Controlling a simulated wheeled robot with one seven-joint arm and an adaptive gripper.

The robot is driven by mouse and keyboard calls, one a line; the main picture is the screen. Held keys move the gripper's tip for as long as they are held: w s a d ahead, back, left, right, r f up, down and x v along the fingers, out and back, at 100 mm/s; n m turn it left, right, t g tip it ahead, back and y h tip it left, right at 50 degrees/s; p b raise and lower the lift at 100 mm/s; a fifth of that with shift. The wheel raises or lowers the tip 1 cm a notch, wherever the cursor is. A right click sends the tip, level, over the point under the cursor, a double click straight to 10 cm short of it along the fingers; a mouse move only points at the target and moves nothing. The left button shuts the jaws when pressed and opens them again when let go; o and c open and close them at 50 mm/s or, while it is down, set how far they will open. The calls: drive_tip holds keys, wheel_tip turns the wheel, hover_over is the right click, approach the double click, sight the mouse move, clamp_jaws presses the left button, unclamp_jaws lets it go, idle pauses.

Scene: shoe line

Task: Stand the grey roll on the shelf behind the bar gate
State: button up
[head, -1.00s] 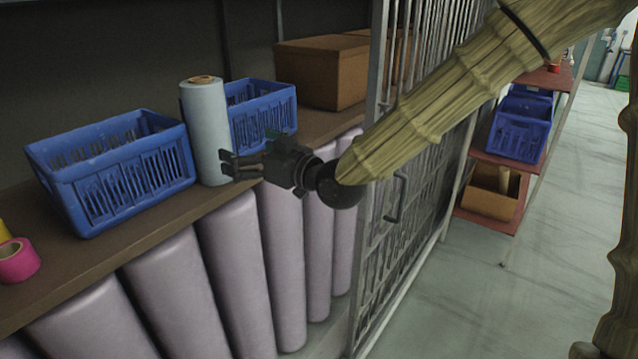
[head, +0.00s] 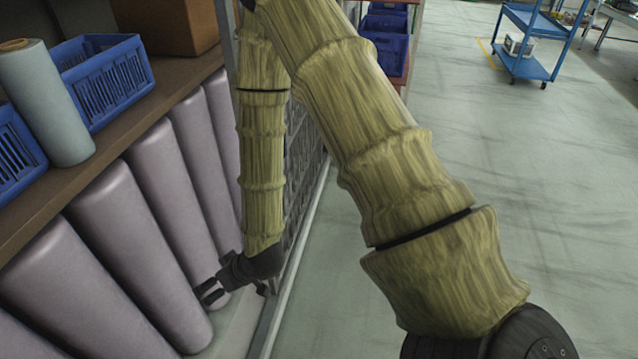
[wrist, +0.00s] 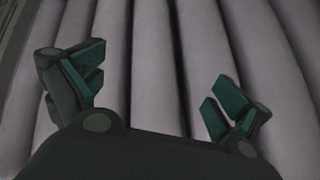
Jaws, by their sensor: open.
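The grey roll (head: 46,100) stands upright on the brown shelf (head: 120,135) at the left of the head view, between two blue baskets. The bar gate (head: 300,190) is largely hidden behind my arm; part of its bars and lower rail show. My gripper (head: 208,292) is low in front of the large mauve rolls below the shelf, well below and to the right of the grey roll. In the wrist view my gripper (wrist: 155,95) has its fingers wide apart with nothing between them. The grey roll is not in the wrist view.
A blue basket (head: 105,80) stands right of the grey roll, and another (head: 15,155) is cut off at left. A brown box (head: 165,25) is farther back. Several mauve rolls (head: 130,240) fill the space under the shelf. Open floor (head: 480,160) lies at right.

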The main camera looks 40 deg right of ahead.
drive_tip(key=s+d+f+g+h, duration=0.1)
drive_tip(key=s+d+f+g, duration=0.1)
drive_tip(key=s+f, duration=0.3)
drive_tip(key=s+d+f+m+g+h, duration=0.1)
drive_tip(key=s+d+f, duration=0.3)
drive_tip(key=s, duration=0.9)
drive_tip(key=s+d+f+m+g+h, duration=0.1)
drive_tip(key=s+d+f+g, duration=0.1)
drive_tip(key=s+f, duration=0.6)
drive_tip(key=shift+s+d+g+h, duration=0.4)
drive_tip(key=shift+s+g, duration=0.1)
drive_tip(key=shift+g, duration=0.4)
